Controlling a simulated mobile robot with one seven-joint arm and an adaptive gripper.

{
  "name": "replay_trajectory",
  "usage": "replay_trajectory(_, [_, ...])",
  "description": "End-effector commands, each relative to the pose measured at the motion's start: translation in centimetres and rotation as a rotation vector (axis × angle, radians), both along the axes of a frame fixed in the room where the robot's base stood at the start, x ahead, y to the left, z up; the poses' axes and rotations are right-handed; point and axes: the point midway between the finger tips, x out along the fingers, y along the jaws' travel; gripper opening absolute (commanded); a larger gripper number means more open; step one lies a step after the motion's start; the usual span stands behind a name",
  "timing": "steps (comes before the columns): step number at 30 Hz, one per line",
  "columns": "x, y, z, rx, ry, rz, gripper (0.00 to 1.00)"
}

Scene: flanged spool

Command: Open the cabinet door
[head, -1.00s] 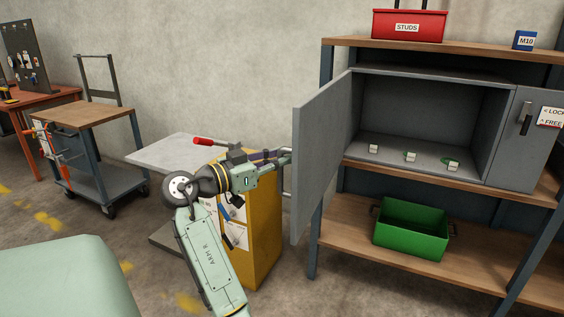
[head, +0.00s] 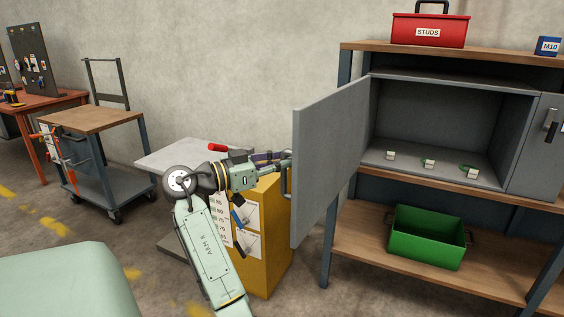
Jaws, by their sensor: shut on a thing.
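The grey cabinet (head: 455,130) stands on the shelf unit at the right. Its left door (head: 328,160) is swung wide open, out to the left of the opening, and its inner face shows. My gripper (head: 284,167) is at the door's outer side, near its free edge, shut on the door handle (head: 288,182), of which only a part shows. The fingertips are partly hidden by the door edge. Inside the cabinet, several small pale tagged pieces (head: 428,163) sit on the floor. The right-hand door (head: 540,150), with a dark handle, is closed.
A green bin (head: 427,240) is on the lower shelf. A red STUDS toolbox (head: 428,32) and a blue M10 box (head: 548,46) stand on top. A yellow cabinet (head: 268,235) is below my arm. A wood-topped cart (head: 95,120) stands at the left, with open floor before it.

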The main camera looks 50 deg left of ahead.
Motion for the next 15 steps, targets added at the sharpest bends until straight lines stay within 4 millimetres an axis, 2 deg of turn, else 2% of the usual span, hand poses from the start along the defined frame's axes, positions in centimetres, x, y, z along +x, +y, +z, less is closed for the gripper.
replay_trajectory(3, [0.49,-0.22,0.25,0.003,-0.002,-0.004,0.00])
replay_trajectory(4, [0.49,-0.22,0.25,0.003,-0.002,-0.004,0.14])
replay_trajectory(12, [0.24,-0.11,0.13,0.001,0.000,-0.001,0.32])
replay_trajectory(15, [0.19,-0.09,0.10,0.001,0.000,-0.001,0.33])
